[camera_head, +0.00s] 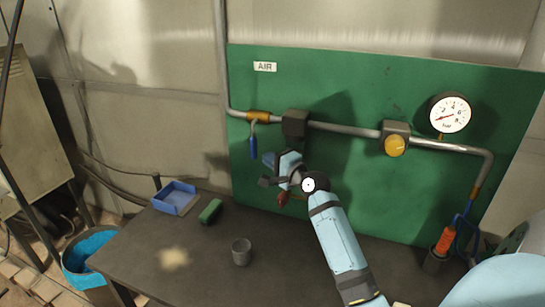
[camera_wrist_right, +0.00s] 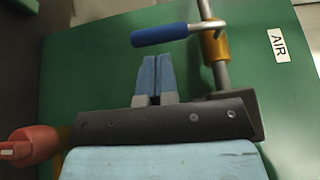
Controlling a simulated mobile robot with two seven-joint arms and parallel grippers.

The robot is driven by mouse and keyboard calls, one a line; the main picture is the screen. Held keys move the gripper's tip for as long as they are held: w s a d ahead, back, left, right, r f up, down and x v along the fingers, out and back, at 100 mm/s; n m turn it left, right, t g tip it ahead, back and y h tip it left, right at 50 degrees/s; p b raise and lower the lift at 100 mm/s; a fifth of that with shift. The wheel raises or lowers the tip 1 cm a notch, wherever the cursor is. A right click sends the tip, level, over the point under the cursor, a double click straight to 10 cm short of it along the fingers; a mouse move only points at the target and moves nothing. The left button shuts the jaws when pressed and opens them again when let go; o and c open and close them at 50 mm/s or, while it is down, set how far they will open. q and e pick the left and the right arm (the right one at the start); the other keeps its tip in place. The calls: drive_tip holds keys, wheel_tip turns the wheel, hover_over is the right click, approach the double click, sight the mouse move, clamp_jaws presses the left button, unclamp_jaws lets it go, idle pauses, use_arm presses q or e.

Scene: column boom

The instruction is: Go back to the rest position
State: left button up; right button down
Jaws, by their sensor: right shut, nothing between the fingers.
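My right gripper (camera_head: 268,171) is in front of the green panel (camera_head: 400,88), a little below and right of the blue valve lever (camera_head: 253,147). The right wrist view shows its two blue fingers (camera_wrist_right: 153,80) pressed together with nothing between them. In that view the blue lever (camera_wrist_right: 165,34) lies beyond the fingertips with a visible gap. The lever sits crosswise to the pipe at a brass valve (camera_head: 259,116). My right arm reaches up from the lower right over the bench. My left gripper is not in view.
The dark bench (camera_head: 200,258) holds a blue tray (camera_head: 176,197), a green block (camera_head: 210,211) and a grey cup (camera_head: 241,252). A grey pipe (camera_head: 345,129) with a yellow knob (camera_head: 395,146) and gauge (camera_head: 450,113) crosses the panel.

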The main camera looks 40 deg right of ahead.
drive_tip(key=s+b, duration=0.2)
drive_tip(key=s, duration=0.7)
drive_tip(key=s+a+f+n+g+y, duration=0.1)
drive_tip(key=s+a+f+n+g, duration=0.3)
drive_tip(key=s+a+f+n, duration=0.25)
drive_tip(key=s+a+f+n+g+y, duration=0.1)
drive_tip(key=s+a+f+n+g, duration=0.3)
drive_tip(key=a+f, duration=0.45)
drive_tip(key=s+a+f+n+g+h, duration=0.1)
drive_tip(key=s+a+f+n+g, duration=0.3)
drive_tip(key=s, duration=0.4)
drive_tip(key=s+a+f+n+g+h, duration=0.1)
drive_tip(key=s+a+f+n+g, duration=0.25)
drive_tip(key=s+n, duration=0.3)
use_arm(q)
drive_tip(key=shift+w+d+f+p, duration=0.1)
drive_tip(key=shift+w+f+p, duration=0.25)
drive_tip(key=shift+p, duration=0.55)
use_arm(e)
drive_tip(key=w+a+f+t+y, duration=0.1)
drive_tip(key=w+a+f+t, duration=0.1)
drive_tip(key=a+f+t, duration=0.1)
drive_tip(key=w+a+f+t+y, duration=0.1)
drive_tip(key=w+a+f+t, duration=0.2)
drive_tip(key=f+t, duration=0.2)
drive_tip(key=shift+w+a+f+y, duration=0.15)
drive_tip(key=shift+f+y, duration=0.15)
drive_tip(key=shift+f, duration=1.2)
